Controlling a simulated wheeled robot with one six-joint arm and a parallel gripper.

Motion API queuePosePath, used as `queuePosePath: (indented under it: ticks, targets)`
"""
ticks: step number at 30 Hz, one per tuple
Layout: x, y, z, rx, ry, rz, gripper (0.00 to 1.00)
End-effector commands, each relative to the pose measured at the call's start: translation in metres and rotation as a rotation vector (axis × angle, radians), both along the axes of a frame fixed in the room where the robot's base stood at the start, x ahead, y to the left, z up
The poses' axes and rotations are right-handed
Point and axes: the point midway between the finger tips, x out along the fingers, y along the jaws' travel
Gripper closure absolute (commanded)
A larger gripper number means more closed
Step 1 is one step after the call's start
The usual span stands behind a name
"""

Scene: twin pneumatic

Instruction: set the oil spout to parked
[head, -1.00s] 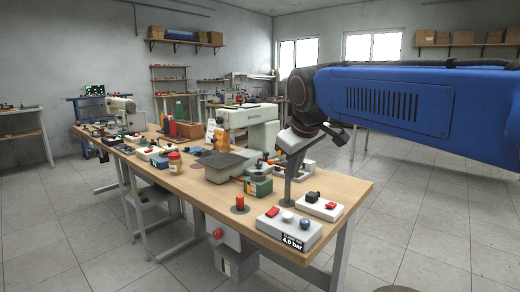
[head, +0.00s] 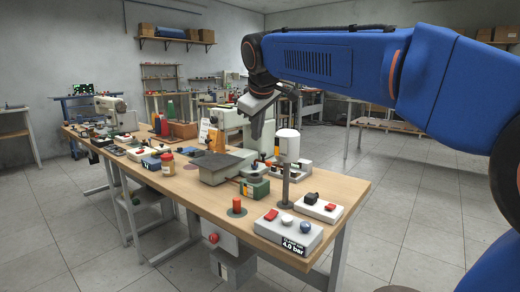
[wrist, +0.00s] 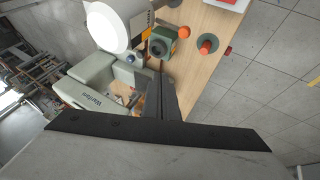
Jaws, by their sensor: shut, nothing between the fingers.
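My gripper (head: 257,128) is shut and empty, raised in front of the pale green sewing machine (head: 227,118). In the wrist view its fingers (wrist: 164,82) point towards the machine (wrist: 100,82) and a green block (wrist: 166,42) with a dark round face. The green block (head: 256,187) sits on the bench by the machine's near end, below my gripper. I cannot tell for sure which part is the oil spout; my gripper and the machine hide some of that area.
A white cylinder on a grey post (head: 288,145) stands close right of my gripper; its round white top (wrist: 112,27) shows in the wrist view. A red-orange peg (head: 237,205) and two switch boxes (head: 282,229) (head: 318,208) occupy the bench's near end. Open floor lies right.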

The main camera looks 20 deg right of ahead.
Motion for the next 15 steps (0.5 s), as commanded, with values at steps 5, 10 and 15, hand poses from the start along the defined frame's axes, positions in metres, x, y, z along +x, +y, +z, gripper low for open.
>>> queuePosePath:
  ticks: [5,10,15]
  targets:
    - [0.007,-0.001,-0.011,0.0,0.002,-0.001,1.0]
    - [0.022,-0.003,-0.033,0.0,0.004,0.0,1.0]
    - [0.038,-0.005,-0.058,0.0,0.003,-0.002,1.0]
